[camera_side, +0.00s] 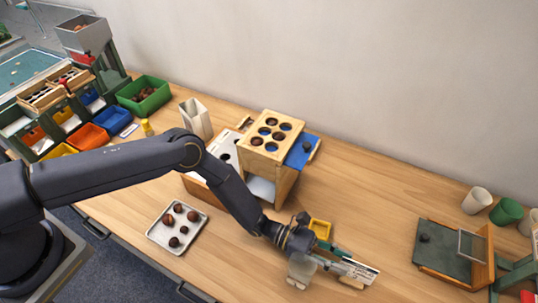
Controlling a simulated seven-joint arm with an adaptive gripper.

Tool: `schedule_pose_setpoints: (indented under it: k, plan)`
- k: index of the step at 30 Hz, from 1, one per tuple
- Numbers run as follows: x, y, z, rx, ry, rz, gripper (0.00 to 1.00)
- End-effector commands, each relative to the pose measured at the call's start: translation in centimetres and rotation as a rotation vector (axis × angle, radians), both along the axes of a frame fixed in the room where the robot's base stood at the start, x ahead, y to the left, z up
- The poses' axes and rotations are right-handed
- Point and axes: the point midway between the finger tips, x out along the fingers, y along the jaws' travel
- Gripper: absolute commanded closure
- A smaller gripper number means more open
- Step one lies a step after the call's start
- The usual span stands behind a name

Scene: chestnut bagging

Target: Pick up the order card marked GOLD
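My gripper (352,268) is low over the front of the wooden table, right of the middle, pointing right. A pale, flat strip with dark marks (362,271) shows at its fingertips. I cannot tell whether this is an order card or part of the fingers, nor whether the fingers are closed on it. A small tan piece (350,283) shows just below the fingertips, partly hidden. No word GOLD is readable anywhere in the view.
A yellow tray (320,228) sits just behind my gripper. A wooden stand with round holes (271,133) is behind my arm, and a metal tray of chestnuts (160,237) lies left. A dark green board (447,252) and cups (476,200) stand right, with bare table between.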

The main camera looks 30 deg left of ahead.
Motion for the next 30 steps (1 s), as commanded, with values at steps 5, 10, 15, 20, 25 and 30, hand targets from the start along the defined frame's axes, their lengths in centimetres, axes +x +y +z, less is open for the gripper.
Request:
schedule_pose_setpoints:
  k: [5, 10, 15, 20, 25, 30]
  plan:
    - [0.3, -2.9, 0.2, 0.0, -0.004, -0.004, 0.68]
    - [0.4, -4.8, 0.2, 0.0, -0.001, -0.001, 0.68]
    - [0.5, -5.0, 0.2, 0.001, 0.001, 0.001, 0.68]
    - [0.5, -5.0, 0.2, 0.001, 0.001, 0.001, 0.75]
    - [0.5, -5.0, 0.2, 0.001, 0.001, 0.001, 0.93]
    - [0.5, -5.0, 0.2, 0.001, 0.001, 0.001, 1.0]
